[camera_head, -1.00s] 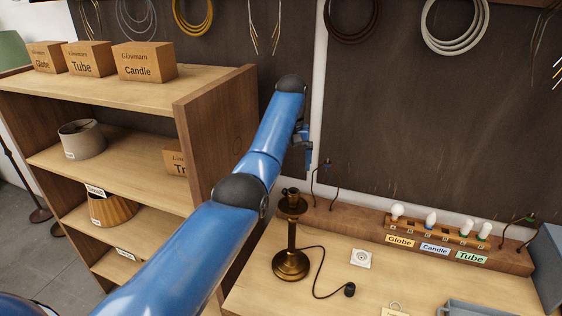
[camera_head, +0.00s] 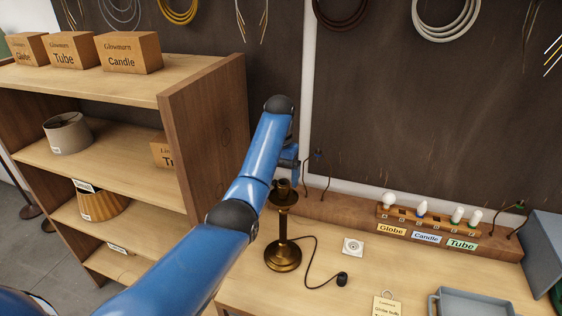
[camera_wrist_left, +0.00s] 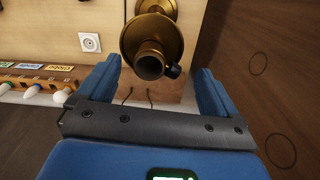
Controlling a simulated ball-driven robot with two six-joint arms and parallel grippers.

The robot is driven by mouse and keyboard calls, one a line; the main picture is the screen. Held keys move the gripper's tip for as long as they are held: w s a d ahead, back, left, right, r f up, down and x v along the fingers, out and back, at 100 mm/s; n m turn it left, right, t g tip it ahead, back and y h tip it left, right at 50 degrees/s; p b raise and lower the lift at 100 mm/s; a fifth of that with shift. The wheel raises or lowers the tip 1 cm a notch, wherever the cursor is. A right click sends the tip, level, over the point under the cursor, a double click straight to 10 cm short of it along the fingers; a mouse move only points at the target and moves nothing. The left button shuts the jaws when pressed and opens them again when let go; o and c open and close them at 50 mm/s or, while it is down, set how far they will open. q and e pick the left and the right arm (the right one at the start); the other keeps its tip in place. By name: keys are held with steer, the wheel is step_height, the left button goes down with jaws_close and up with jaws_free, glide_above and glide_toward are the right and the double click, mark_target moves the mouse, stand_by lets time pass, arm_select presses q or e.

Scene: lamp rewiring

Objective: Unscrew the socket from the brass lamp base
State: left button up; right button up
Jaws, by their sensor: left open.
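The brass lamp base (camera_head: 283,254) stands upright on the workbench, with its socket (camera_head: 284,187) at the top of the stem. In the left wrist view the socket (camera_wrist_left: 150,64) is seen from above as a dark round opening with a small black knob on its side, in front of the brass cup (camera_wrist_left: 135,38). My left gripper (camera_head: 288,165) is just above the socket. In the left wrist view its two blue fingers (camera_wrist_left: 158,85) are spread apart, with the socket's end between and slightly beyond them. I see no contact. My right gripper is not in view.
The lamp's cord ends in a black plug (camera_head: 342,279) on the bench near a white wall outlet plate (camera_head: 353,246). A bulb rack (camera_head: 428,222) stands at the back right. A grey tray (camera_head: 470,303) lies at front right. A wooden shelf (camera_head: 205,135) rises close on the left.

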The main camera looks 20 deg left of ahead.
mark_target(283, 190)
arm_select(q)
step_height(283, 190, down, 2)
steer(key=shift+w+f, duration=0.1)
steer(key=shift+w, duration=0.05)
steer(key=shift+f, duration=0.2)
steer(key=shift+s+f, duration=0.1)
steer(key=shift+s, duration=0.1)
